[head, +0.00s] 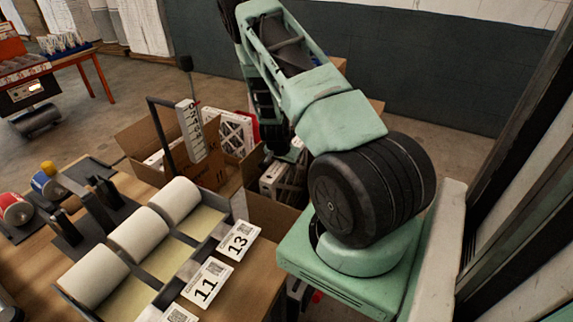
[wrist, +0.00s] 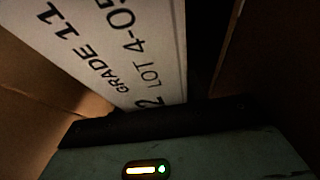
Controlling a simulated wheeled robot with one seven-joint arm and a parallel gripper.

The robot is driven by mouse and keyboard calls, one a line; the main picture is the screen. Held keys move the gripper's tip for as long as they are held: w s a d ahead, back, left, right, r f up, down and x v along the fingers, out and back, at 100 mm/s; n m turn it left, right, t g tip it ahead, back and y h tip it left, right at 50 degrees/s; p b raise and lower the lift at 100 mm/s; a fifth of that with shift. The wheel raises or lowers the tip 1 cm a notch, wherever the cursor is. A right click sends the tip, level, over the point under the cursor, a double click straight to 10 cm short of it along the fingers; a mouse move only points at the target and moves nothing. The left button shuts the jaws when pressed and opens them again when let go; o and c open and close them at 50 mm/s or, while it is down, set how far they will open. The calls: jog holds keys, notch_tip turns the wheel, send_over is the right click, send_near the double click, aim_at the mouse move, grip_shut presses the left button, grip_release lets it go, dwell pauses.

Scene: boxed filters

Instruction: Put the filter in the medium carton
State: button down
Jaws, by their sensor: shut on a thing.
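A white filter (wrist: 120,45) printed "GRADE 11" and "LOT 4-0..." fills the upper part of the wrist view, tilted in the picture. My gripper (wrist: 170,118) is shut on its near edge; the fingertips are dark and hard to make out. Brown cardboard walls (wrist: 30,105) stand to the left and right, so the filter and gripper are down inside a carton. In the head view that carton (head: 275,212) is beside the table, partly hidden by my arm, and a pale framed filter (head: 271,178) shows in it. The carton's bottom is hidden.
A rack with white rolls (head: 137,232) and number cards (head: 238,241) stands on the wooden table in front. A dark upright stand (head: 155,130) rises near the cartons.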

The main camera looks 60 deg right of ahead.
jog(key=shift+f, duration=0.2)
jog(key=c, duration=0.8)
grip_release()
jog(key=shift+c, duration=0.2)
jog(key=v, duration=1.3)
jog(key=shift+d+r, duration=0.2)
jog(key=shift+d, duration=0.1)
